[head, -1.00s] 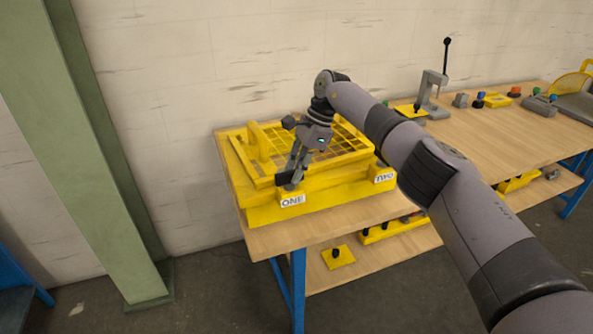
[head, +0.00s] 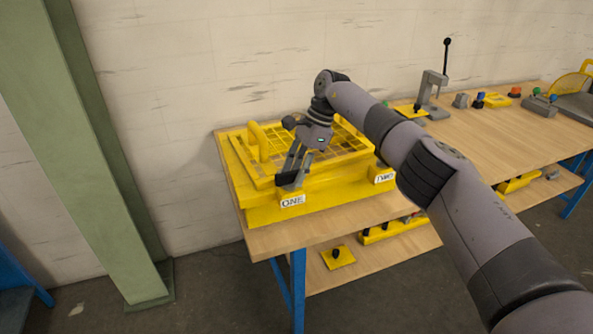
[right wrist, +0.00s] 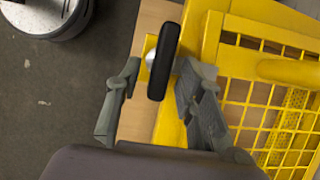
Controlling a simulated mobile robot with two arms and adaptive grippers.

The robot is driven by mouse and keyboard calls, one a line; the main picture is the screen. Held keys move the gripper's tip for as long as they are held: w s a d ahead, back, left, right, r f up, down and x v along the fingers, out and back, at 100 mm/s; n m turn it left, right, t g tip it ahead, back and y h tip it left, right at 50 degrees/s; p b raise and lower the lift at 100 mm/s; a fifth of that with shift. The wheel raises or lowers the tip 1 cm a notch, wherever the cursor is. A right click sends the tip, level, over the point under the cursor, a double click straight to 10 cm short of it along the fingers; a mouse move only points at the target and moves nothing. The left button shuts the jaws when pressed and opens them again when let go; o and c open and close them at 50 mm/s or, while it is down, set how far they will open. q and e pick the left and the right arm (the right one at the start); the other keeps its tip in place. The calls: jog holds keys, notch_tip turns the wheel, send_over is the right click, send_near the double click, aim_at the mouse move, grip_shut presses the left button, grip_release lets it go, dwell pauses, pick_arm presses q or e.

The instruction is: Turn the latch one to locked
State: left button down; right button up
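The yellow guard frame with a mesh lid (head: 345,152) sits on the left end of the workbench. Latch one, with a black elongated handle (right wrist: 165,62) on a silver pivot, is at its near-left corner above the label ONE (head: 292,201). My right gripper (head: 290,181) is down at this latch. In the right wrist view its two fingers (right wrist: 160,82) stand apart on either side of the black handle. The right finger is close to the handle; I cannot tell if it touches. A gap shows on the left. My left gripper is not in view.
A label TWO (head: 384,178) marks the frame's other front corner. A grey lever press (head: 431,96) and small parts stand farther right on the bench (head: 480,135). A green column (head: 85,150) rises at the left. The bench middle is clear.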

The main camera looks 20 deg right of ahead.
jog(key=v, duration=0.7)
jog(key=shift+r, duration=0.2)
jog(key=shift+d, duration=0.15)
